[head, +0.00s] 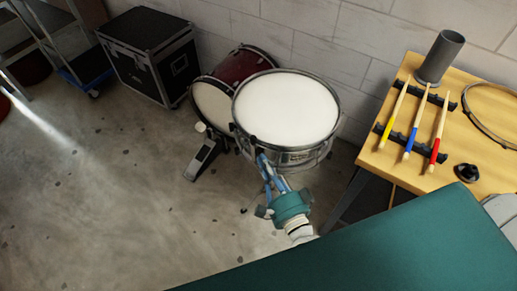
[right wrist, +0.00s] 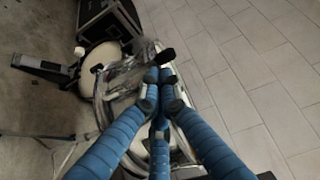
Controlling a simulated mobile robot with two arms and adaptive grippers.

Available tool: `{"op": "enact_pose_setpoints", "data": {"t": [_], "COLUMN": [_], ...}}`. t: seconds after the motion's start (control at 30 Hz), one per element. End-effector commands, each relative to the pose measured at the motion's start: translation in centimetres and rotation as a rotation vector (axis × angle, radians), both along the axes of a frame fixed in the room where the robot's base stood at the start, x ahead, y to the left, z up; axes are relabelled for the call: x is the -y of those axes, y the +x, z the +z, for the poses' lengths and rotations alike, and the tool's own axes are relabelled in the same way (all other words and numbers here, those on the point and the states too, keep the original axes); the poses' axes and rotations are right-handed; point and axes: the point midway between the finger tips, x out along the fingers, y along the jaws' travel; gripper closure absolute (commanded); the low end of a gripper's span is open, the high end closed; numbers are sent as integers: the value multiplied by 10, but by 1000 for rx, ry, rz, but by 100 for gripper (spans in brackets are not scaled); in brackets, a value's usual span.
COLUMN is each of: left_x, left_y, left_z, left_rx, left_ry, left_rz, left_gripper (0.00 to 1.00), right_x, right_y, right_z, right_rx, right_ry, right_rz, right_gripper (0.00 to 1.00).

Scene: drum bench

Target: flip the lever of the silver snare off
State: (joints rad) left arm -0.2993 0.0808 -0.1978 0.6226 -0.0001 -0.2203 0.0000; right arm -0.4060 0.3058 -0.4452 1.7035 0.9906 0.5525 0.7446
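The silver snare (head: 287,108) has a white head and a metal shell, and stands on a stand in the middle of the head view. My right gripper (head: 262,160) reaches its near side from below, its blue fingers by the shell. In the right wrist view the fingertips (right wrist: 160,77) are drawn together. A small black-tipped part, seemingly the lever (right wrist: 167,54), shows just beyond them beside the shiny shell. I cannot tell whether the fingertips touch it. My left gripper is not in view.
A dark red bass drum (head: 240,65) with a pedal (head: 204,158) stands close behind and left of the snare. A black case (head: 150,52) is at the back left. A wooden table (head: 392,162) with drumsticks and a grey cup (head: 440,57) is right.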

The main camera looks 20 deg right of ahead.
Motion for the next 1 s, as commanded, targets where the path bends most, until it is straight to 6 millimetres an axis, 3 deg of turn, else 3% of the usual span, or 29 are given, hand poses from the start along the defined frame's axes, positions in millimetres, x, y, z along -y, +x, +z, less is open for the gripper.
{"op": "enact_pose_setpoints", "data": {"t": [0.1, 0.3, 0.77, 1.0], "left_x": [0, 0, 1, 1], "left_y": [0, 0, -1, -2], "left_z": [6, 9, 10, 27], "left_rx": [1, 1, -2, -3], "left_ry": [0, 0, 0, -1], "left_rz": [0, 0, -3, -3], "left_gripper": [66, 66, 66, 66], "right_x": [-2, -4, -4, -5], "right_y": [22, 40, 44, 46], "right_z": [2, 0, 0, 5], "right_rx": [2, -1, -1, -32], "right_ry": [-1, 0, 0, -21], "right_rz": [0, 1, 1, -1], "right_gripper": [100, 100, 100, 100]}}
